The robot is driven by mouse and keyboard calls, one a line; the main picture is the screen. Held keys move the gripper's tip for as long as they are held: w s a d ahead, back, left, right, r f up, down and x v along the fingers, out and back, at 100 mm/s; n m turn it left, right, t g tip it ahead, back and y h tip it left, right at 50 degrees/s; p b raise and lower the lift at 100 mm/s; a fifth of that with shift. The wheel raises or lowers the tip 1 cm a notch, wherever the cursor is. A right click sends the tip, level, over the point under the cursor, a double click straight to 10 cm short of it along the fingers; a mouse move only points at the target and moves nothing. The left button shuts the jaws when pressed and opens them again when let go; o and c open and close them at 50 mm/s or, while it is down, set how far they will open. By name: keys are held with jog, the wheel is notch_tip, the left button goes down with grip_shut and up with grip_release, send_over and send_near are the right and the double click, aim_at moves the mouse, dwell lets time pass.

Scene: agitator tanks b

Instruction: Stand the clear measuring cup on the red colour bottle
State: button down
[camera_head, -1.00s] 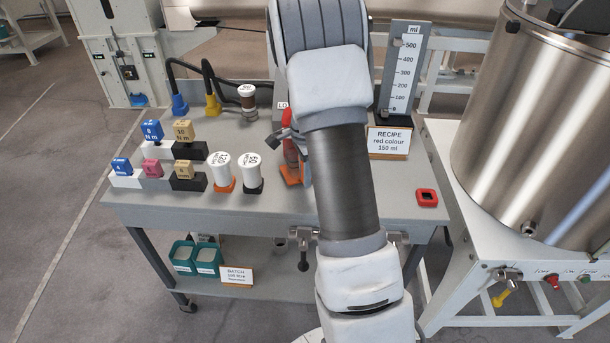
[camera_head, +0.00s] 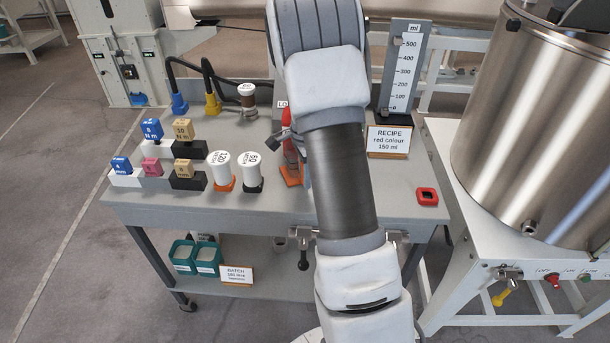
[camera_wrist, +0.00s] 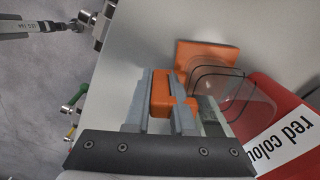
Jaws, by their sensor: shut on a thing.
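In the wrist view my gripper (camera_wrist: 161,82) is shut on a small orange block (camera_wrist: 160,98), which looks like the handle of the clear measuring cup. The cup (camera_wrist: 222,82) shows as faint see-through outlines just right of the fingers. The red colour bottle (camera_wrist: 285,105), with a white label, lies beside and partly behind the cup in that view. I cannot tell whether cup and bottle touch.
White capped pots (camera_head: 222,172) and coloured blocks (camera_head: 184,132) stand to the left. The recipe sign (camera_head: 388,141) and scale board (camera_head: 402,70) stand right of my arm. A steel tank (camera_head: 535,110) is far right.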

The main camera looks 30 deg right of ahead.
jog(key=shift+f, duration=0.15)
jog(key=c, duration=0.7)
grip_release()
notch_tip(320, 180, up, 18)
jog(key=f+p, duration=0.1)
jog(key=p, duration=1.2)
jog(key=s+a+r+n+t, duration=0.1)
jog(key=s+a+r+n, duration=0.25)
jog(key=a+r, duration=0.4)
jog(key=shift+s+a+r+n+t, duration=0.75)
jog(key=shift+s+a+r+n, duration=1.2)
jog(key=shift+s+n, duration=1.1)
jog(key=shift+s+a+r+n+t, duration=0.8)
jog(key=shift+s+a+r+n, duration=1.2)
jog(key=shift+s, duration=1.6)
jog(key=shift+s+a+r+n+t, duration=0.75)
jog(key=shift+s+a+r+n, duration=1.05)
jog(key=shift+s+n, duration=1.45)
